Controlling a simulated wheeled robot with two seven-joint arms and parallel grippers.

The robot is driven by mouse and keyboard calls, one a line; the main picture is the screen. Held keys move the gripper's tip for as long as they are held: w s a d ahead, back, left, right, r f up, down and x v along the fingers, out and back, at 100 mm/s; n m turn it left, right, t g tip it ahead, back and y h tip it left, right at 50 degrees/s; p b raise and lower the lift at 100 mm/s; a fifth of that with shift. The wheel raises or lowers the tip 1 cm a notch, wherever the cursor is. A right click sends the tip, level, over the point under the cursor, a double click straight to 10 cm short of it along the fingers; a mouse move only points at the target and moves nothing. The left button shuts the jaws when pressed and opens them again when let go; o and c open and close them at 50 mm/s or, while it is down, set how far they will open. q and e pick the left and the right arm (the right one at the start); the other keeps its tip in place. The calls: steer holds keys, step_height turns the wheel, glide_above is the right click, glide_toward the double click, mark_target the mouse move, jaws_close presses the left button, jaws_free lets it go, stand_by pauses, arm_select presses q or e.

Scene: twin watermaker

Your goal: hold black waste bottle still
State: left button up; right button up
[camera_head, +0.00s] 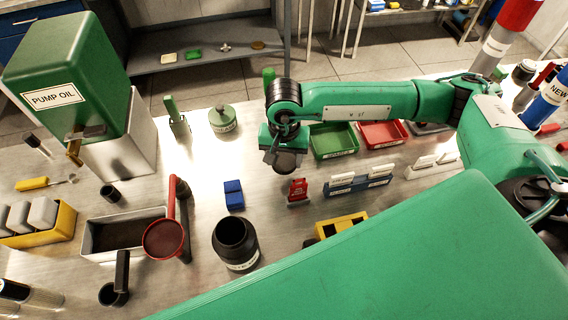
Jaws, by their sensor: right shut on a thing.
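The black waste bottle (239,262) stands upright on the steel bench, with a wide open mouth and a pale label on its front. My right gripper (284,163) points down over the bench, up and to the right of the bottle in the picture and apart from it. It is shut on a dark thing, mostly hidden by the gripper itself, so I cannot tell what it is. My left gripper is not in view.
A red funnel or strainer (163,240) lies by a grey tray (104,237) left of the bottle. A blue block (233,195) sits just behind it. A yellow holder (341,224) is to its right. A green pump oil tank (62,72) stands back left.

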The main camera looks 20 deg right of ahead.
mark_target(284, 161)
step_height(284, 161, down, 4)
steer(key=shift+f+p, duration=0.1)
steer(key=shift+p, duration=0.4)
steer(key=shift+f, duration=0.2)
steer(key=o, duration=1.1)
steer(key=shift+r, duration=0.1)
steer(key=shift+r, duration=0.15)
step_height(284, 161, up, 10)
steer(key=b, duration=0.3)
steer(key=shift+r, duration=0.95)
